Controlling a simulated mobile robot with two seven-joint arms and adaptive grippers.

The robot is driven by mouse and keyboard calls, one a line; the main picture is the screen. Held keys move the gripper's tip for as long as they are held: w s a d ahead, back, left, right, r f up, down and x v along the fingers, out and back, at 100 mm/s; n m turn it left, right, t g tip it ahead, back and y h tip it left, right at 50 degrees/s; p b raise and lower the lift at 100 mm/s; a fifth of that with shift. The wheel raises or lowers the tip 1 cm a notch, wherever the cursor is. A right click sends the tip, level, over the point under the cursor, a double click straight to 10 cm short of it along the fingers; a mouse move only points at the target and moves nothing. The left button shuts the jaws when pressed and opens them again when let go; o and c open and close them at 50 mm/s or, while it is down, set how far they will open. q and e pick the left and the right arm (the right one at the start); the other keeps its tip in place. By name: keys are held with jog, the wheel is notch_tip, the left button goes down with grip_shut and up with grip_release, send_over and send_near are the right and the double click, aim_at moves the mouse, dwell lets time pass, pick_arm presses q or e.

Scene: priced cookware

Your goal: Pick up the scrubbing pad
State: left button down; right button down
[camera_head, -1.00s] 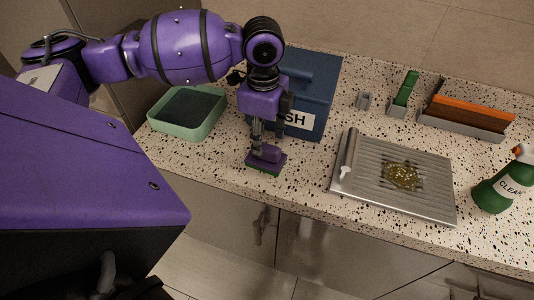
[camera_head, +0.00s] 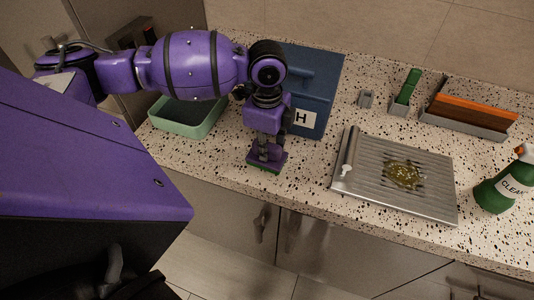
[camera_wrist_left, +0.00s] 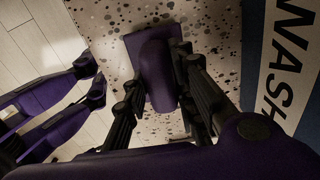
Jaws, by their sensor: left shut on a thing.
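The scrubbing pad (camera_head: 266,167) has a purple top with a raised handle and a green underside. It is at the counter's front edge area, in front of the blue bin. In the left wrist view the pad (camera_wrist_left: 133,43) shows with its purple handle between the black fingers. My left gripper (camera_head: 268,150) points down over the pad and is shut on its handle; it also shows in the left wrist view (camera_wrist_left: 160,95). The pad seems to rest on the counter; any gap beneath is too small to tell. Purple fingers with dark tips at the left wrist view's left edge seem to be my right gripper (camera_wrist_left: 93,80).
The blue bin (camera_head: 318,85) stands close behind my left gripper. A green tray (camera_head: 185,130) is left. A soiled ridged metal board (camera_head: 435,200), a green spray bottle (camera_head: 495,190), a green-handled brush (camera_head: 408,85) and an orange-topped item in a holder (camera_head: 470,108) are right.

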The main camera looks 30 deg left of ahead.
pick_arm(q)
jog(key=shift+r, duration=0.1)
pick_arm(e)
jog(key=shift+s+d, duration=0.1)
jog(key=shift+d, duration=0.05)
